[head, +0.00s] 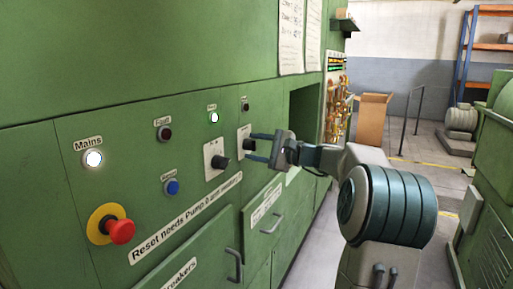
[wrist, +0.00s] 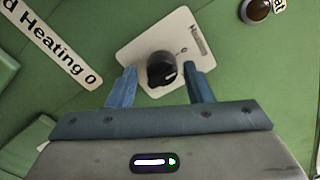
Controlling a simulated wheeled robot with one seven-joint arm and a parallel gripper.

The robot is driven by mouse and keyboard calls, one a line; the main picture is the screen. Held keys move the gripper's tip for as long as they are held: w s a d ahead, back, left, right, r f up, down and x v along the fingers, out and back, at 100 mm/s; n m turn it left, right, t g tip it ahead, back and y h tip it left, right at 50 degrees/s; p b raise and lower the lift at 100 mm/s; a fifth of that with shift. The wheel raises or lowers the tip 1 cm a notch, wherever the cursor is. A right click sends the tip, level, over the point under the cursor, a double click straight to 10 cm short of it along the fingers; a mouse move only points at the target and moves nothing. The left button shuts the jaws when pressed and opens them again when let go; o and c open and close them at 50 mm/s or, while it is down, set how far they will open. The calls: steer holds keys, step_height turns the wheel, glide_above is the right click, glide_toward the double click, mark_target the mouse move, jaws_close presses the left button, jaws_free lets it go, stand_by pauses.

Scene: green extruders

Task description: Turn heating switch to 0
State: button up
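A black rotary knob (wrist: 160,70) on a white plate (wrist: 143,50) sits on the green panel, between my gripper's fingers. In the head view this knob (head: 249,144) is the right one of two. The plate's lettering is too small to read, and I cannot tell the knob's setting. My gripper (head: 254,147) is open, with one finger on each side of the knob. In the wrist view small gaps show between the fingers and the knob.
Left of it is another black knob (head: 220,161) on a white plate. A red emergency button (head: 121,231), a blue button (head: 172,187) and a lit white Mains lamp (head: 93,158) are on the panel. Door handles (head: 235,265) stick out below. Floor at right is partly free.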

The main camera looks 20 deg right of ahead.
steer(key=shift+s+d, duration=0.1)
steer(key=v, duration=1.3)
steer(key=shift+s+d, duration=0.15)
steer(key=shift+s, duration=0.05)
steer(key=s+a+f+n+g+h+p, duration=0.1)
steer(key=s+a+f+n+g+p, duration=0.2)
steer(key=a, duration=0.7)
steer(key=s+a+f+n+g+h+p, duration=0.1)
steer(key=a+f+n+g+h+p, duration=0.3)
steer(key=a, duration=0.7)
steer(key=s+a+f+n+g+h+p, duration=0.1)
steer(key=s+a+n+g+h+p, duration=0.1)
steer(key=s, duration=0.7)
steer(key=s+a+f+n+g+h+p, duration=0.2)
steer(key=s+a+n+h+p, duration=0.1)
steer(key=s+n, duration=0.4)
steer(key=shift+s+a+h, duration=0.5)
steer(key=shift+s, duration=0.95)
steer(key=shift+f, duration=0.1)
